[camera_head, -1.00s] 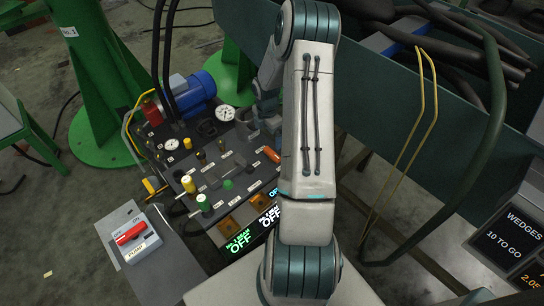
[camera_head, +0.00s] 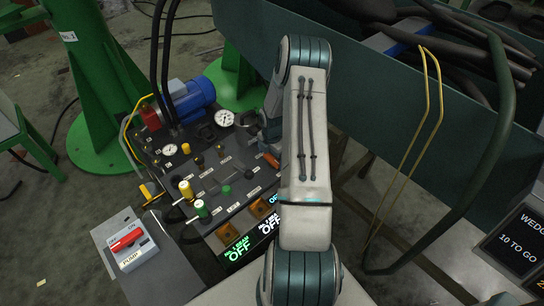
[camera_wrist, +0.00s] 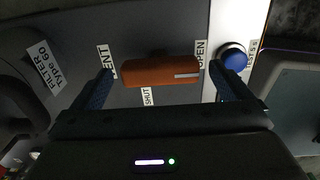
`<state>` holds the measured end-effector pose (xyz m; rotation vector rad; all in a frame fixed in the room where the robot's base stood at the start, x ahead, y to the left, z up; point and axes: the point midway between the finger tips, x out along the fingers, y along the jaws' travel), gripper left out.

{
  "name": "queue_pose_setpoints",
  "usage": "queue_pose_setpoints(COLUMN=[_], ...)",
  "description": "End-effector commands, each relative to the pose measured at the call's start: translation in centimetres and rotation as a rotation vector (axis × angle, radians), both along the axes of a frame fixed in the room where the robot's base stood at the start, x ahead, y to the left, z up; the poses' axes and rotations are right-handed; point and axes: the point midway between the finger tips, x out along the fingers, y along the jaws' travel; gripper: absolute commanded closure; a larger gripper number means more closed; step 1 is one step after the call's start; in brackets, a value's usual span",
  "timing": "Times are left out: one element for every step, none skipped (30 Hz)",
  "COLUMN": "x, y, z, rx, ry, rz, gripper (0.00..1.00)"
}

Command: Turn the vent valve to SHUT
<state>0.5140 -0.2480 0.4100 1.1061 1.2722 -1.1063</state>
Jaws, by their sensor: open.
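The vent valve's orange handle (camera_wrist: 161,71) lies across the wrist view between my two fingers. Its white-striped end points at the OPEN label (camera_wrist: 200,52). The SHUT label (camera_wrist: 147,96) is just below the handle's middle, and the partly covered VENT label (camera_wrist: 104,58) is at its left end. My gripper (camera_wrist: 162,88) is open, one finger near each end of the handle; I cannot tell whether either touches. In the head view the handle (camera_head: 270,159) shows at the panel's right side, partly hidden by my arm.
A blue button (camera_wrist: 234,57) sits close to the right finger. The panel (camera_head: 215,185) also carries gauges, yellow and green knobs and a blue motor (camera_head: 193,100). A red PUMP switch (camera_head: 127,239) stands at the lower left. A dark green bin (camera_head: 370,110) stands right of my arm.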

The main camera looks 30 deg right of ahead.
Motion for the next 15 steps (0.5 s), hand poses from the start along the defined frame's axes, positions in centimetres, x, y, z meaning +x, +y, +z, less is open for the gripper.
queue_pose_setpoints(x=[0.01, 0.01, 0.01, 0.01, 0.01, 0.01, 0.01, 0.01, 0.01, 0.00, 0.01, 0.01, 0.01, 0.01, 0.01], y=[-0.01, -0.01, -0.01, -0.01, -0.01, -0.01, -0.01, -0.01, -0.01, -0.01, -0.01, -0.01, -0.01, -0.01, -0.01], z=[0.03, 0.04, 0.04, 0.04, 0.04, 0.05, 0.05, 0.05, 0.05, 0.05, 0.06, 0.06, 0.06, 0.06, 0.07], rx=[0.000, 0.000, 0.000, 0.000, 0.000, 0.000, 0.000, 0.000, 0.000, 0.000, 0.000, 0.000, 0.000, 0.000, 0.000], ry=[0.000, 0.000, 0.000, 0.000, 0.000, 0.000, 0.000, 0.000, 0.000, 0.000, 0.000, 0.000, 0.000, 0.000, 0.000], rz=[0.000, 0.000, 0.000, 0.000, 0.000, 0.000, 0.000, 0.000, 0.000, 0.000, -0.001, -0.001, -0.002, -0.005, -0.009], gripper=[0.02, 0.02, 0.02, 0.10, 0.19, 0.30, 0.38, 0.46, 0.47, 0.47, 0.47, 0.47, 0.46, 0.46, 0.46])
